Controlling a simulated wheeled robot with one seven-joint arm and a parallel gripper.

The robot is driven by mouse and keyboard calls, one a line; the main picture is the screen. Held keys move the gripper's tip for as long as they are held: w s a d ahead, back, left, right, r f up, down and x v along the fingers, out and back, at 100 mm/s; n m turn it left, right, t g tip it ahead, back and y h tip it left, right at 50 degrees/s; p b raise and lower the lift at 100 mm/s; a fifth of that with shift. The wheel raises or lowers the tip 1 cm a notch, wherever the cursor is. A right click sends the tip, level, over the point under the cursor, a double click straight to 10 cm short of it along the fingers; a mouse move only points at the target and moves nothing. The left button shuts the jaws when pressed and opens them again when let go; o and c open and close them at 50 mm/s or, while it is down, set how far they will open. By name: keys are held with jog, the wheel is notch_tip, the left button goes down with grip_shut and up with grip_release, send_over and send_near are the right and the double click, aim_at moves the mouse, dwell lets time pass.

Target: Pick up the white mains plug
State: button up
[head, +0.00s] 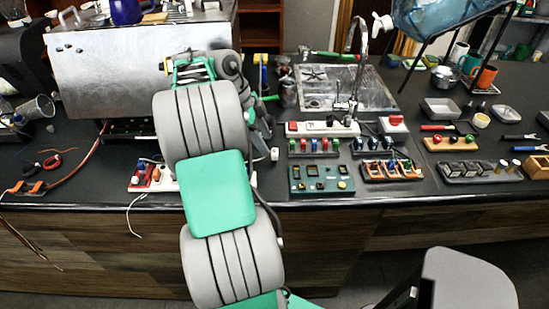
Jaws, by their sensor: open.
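A small white piece (274,154) stands on the dark counter just right of my arm. It may be the white mains plug, but it is too small to be sure. My gripper (264,125) is partly hidden behind my own arm links, above the counter and close to this white piece. Its jaws are open, and nothing shows between them. I cannot tell whether it touches the piece. A white power strip (335,129) with a red switch lies to the right, in front of the sink.
A steel machine (110,62) stands at the back left. A sink (345,88) with a tap is behind the power strip. Several component racks, including a green panel (321,179), crowd the counter's right front. A grey chair (465,280) stands at the lower right.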

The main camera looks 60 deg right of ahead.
aim_at(273, 151)
jog(key=x, duration=0.5)
jog(key=shift+s+d+r, duration=0.15)
jog(key=shift+s+r, duration=0.05)
jog(key=shift+s, duration=0.1)
grip_shut()
